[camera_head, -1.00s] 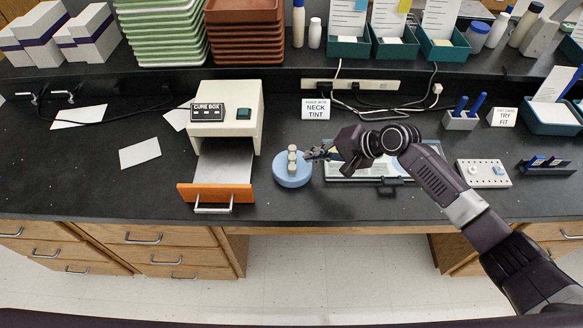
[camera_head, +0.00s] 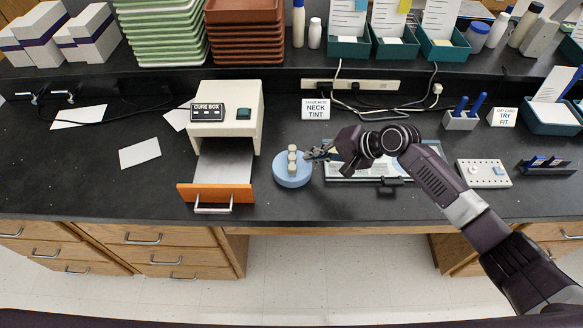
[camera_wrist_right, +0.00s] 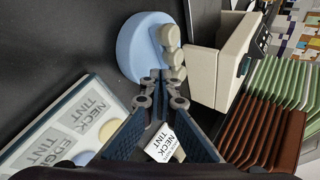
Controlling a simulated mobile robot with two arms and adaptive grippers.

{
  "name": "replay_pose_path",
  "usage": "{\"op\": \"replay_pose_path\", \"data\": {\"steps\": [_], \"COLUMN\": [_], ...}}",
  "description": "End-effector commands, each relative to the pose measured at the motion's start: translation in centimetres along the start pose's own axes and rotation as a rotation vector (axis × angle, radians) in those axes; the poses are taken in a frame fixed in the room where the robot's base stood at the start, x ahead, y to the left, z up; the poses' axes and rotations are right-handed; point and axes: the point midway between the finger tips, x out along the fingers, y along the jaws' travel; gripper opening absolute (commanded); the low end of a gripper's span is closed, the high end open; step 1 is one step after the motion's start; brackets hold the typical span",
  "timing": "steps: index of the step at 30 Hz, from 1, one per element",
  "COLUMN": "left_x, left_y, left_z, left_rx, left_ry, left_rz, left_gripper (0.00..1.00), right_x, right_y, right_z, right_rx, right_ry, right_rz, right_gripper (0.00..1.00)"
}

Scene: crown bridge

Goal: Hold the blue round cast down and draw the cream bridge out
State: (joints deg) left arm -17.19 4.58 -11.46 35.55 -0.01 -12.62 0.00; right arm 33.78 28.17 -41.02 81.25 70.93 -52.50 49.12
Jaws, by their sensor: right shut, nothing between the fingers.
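My left gripper is not in view.
The cream cure box (camera_head: 251,104) is left of the cast, its orange-fronted drawer (camera_head: 186,195) pulled out. A tint board (camera_head: 345,178) lies under my right wrist, and a white try-fit block (camera_head: 483,180) is farther right. Bare bench lies in front of the cast.

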Motion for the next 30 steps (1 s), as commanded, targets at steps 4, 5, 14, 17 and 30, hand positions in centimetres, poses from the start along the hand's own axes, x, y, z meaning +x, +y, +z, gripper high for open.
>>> {"op": "replay_pose_path", "data": {"steps": [4, 5, 14, 17, 30], "left_x": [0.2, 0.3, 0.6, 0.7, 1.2], "left_y": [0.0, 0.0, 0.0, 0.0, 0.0], "left_z": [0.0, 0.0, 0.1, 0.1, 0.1], "left_rx": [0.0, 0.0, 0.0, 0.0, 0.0], "left_ry": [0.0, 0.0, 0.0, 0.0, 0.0], "left_rz": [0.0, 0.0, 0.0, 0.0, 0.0], "left_gripper": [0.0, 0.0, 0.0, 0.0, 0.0], "right_x": [0.3, 0.3, 0.7, 0.8, 1.4], "right_y": [0.3, 0.3, 0.8, 0.9, 1.6], "right_z": [0.0, 0.0, 0.0, 0.0, 0.0], "right_rx": [0.001, 0.001, 0.0, 0.0, 0.001], "right_ry": [0.0, 0.0, 0.0, 0.0, 0.001], "right_rz": [0.0, 0.0, 0.0, 0.0, 0.0], "right_gripper": [0.0, 0.0, 0.0, 0.0, 0.0]}}
